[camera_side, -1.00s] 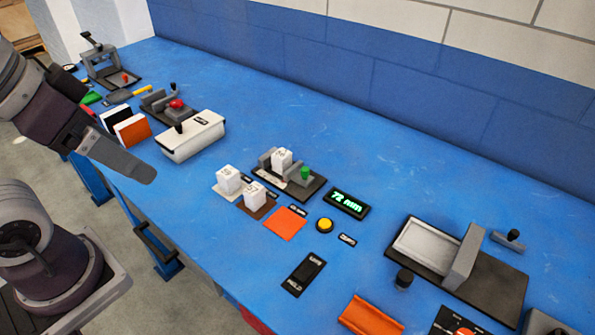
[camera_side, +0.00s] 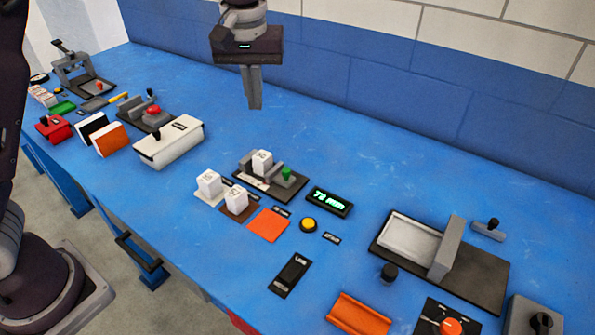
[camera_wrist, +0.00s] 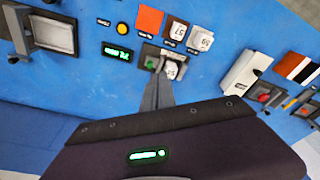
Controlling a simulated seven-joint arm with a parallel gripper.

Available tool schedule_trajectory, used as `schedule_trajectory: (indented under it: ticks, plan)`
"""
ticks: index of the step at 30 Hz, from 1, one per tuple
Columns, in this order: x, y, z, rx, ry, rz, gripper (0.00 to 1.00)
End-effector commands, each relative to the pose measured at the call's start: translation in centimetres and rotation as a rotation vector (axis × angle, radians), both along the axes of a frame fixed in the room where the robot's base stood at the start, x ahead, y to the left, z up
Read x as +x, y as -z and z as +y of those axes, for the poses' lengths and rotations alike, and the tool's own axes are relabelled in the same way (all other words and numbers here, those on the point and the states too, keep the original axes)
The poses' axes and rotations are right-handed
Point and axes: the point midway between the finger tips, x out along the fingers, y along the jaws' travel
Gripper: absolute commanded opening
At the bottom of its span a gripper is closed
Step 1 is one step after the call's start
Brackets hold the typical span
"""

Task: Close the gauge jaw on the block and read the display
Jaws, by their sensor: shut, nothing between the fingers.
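The gauge (camera_side: 270,180) is a dark base with grey jaws and a green knob (camera_side: 287,173). A white block (camera_side: 262,162) stands between or beside the jaws; it also shows in the wrist view (camera_wrist: 170,71). The display (camera_side: 329,201) has green digits that look like 72 mm. My gripper (camera_side: 255,105) is shut and empty, pointing down above the table behind the gauge. In the wrist view its fingers (camera_wrist: 157,95) point toward the gauge, partly covering its near side. Whether a jaw touches the block cannot be told.
Two white blocks (camera_side: 209,183) (camera_side: 236,200) stand on small pads left of the gauge. An orange pad (camera_side: 268,224), a yellow button (camera_side: 308,224) and a black switch plate (camera_side: 290,273) lie in front. A white box (camera_side: 170,143) and a sliding fixture (camera_side: 440,255) flank the area.

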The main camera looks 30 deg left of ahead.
Motion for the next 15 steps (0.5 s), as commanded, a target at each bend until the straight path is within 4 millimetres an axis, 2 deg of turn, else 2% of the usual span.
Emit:
schedule_trajectory:
  ticks: [1,3,6,10,12,15]
  plan:
    - [2.4,2.6,-1.3,0.081,-0.006,0.015,0.0]
    - [5.2,5.9,-3.5,0.2,-0.008,0.009,0.0]
    - [7.5,10.5,-7.3,0.356,0.036,-0.021,0.0]
    - [8.2,14.9,-11.2,0.491,0.111,-0.06,0.0]
    - [8.2,16.2,-12.3,0.525,0.135,-0.073,0.0]
    - [8.3,17.1,-12.6,0.542,0.147,-0.077,0.0]
